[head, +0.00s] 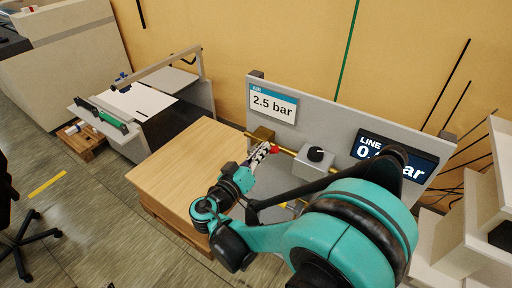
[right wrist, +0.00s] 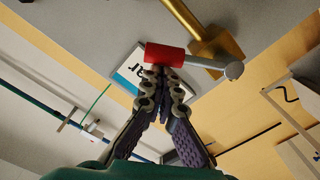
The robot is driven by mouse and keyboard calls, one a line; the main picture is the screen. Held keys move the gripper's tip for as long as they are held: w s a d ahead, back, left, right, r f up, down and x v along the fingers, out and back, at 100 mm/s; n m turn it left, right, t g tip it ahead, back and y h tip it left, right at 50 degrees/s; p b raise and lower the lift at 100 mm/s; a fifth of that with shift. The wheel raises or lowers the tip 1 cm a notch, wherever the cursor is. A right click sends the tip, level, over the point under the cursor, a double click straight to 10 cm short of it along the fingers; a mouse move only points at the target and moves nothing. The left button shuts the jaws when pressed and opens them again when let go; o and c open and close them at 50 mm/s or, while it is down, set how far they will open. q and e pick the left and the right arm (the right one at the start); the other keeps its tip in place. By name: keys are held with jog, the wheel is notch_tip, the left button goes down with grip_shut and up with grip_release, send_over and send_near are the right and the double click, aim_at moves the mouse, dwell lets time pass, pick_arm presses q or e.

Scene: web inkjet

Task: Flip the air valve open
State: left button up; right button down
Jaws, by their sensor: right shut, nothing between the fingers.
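The air valve is a brass body (head: 262,133) on a brass pipe along the grey panel, with a red-sleeved lever (head: 274,149). In the right wrist view, the red sleeve (right wrist: 165,54) sits on a silver lever with a rounded end (right wrist: 234,70), beside the brass body (right wrist: 218,48). My right gripper (head: 266,151) is shut and empty. Its fingertips (right wrist: 160,72) are right at the red sleeve and seem to touch it, though I cannot be sure of contact. My left gripper is not in view.
An AIR sign (head: 272,103) reads 2.5 bar. A dark LINE display (head: 395,158) is partly hidden by my right arm. A grey box with a black knob (head: 315,157) stands right of the valve. A wooden-topped table (head: 188,160) lies to the left, its top clear.

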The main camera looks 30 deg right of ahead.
jog(key=f+m, duration=0.1)
jog(key=s+f+m+b, duration=0.1)
jog(key=shift+s+d+m, duration=0.2)
jog(key=shift+d+m, duration=0.1)
jog(key=shift+m, duration=0.1)
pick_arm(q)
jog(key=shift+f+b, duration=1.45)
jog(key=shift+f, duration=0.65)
pick_arm(e)
jog(key=shift+s+d+f+m, duration=0.15)
jog(key=shift+s+f+m, duration=0.15)
jog(key=shift+f+m, duration=0.35)
jog(key=shift+s+d+f+m, duration=0.1)
jog(key=shift+s+f+m, duration=0.15)
jog(key=shift+f+m, duration=0.4)
